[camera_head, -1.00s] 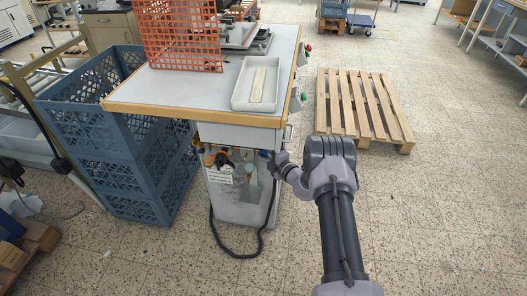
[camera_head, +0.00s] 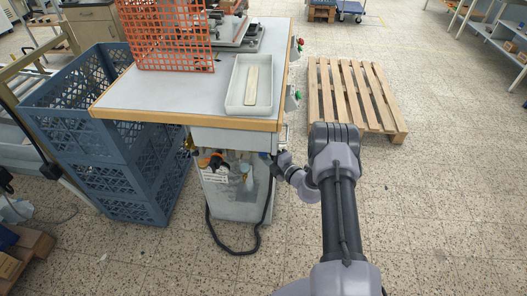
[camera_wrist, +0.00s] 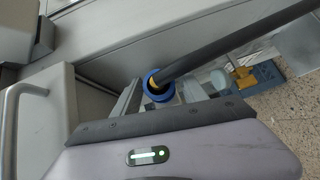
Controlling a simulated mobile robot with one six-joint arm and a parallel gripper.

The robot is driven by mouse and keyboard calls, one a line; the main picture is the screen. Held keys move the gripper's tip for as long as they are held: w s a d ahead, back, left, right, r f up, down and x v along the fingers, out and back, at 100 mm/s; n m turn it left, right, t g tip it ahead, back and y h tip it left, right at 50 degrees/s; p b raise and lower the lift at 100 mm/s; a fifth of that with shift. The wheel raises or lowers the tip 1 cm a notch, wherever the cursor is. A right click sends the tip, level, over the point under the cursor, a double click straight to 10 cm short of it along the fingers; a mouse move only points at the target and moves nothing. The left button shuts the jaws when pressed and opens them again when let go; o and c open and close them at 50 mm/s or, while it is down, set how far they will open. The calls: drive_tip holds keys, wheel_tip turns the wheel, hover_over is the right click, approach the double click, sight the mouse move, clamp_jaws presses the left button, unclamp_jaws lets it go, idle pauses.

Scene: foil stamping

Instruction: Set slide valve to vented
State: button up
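In the wrist view a blue ring-shaped sleeve (camera_wrist: 158,88), which looks like the slide valve, sits at the end of a black hose (camera_wrist: 235,48), with brass showing inside it. My gripper (camera_head: 277,161) is at the lower right side of the workbench, by the front of its cabinet. In the wrist view grey finger parts show right beside the blue sleeve; whether they touch or grip it I cannot tell. In the head view the valve is hidden or too small to make out.
The workbench (camera_head: 170,92) carries a white tray (camera_head: 237,103) and an orange mesh guard (camera_head: 165,35). Blue crates (camera_head: 130,175) stand to the left. A wooden pallet (camera_head: 375,124) lies on the right. A black hose loops below the cabinet. A metal handle (camera_wrist: 12,110) shows left in the wrist view.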

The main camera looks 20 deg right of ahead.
drive_tip(key=p+v, duration=0.5)
drive_tip(key=v, duration=1.2)
drive_tip(key=shift+s+p, duration=0.2)
drive_tip(key=shift+p, duration=0.2)
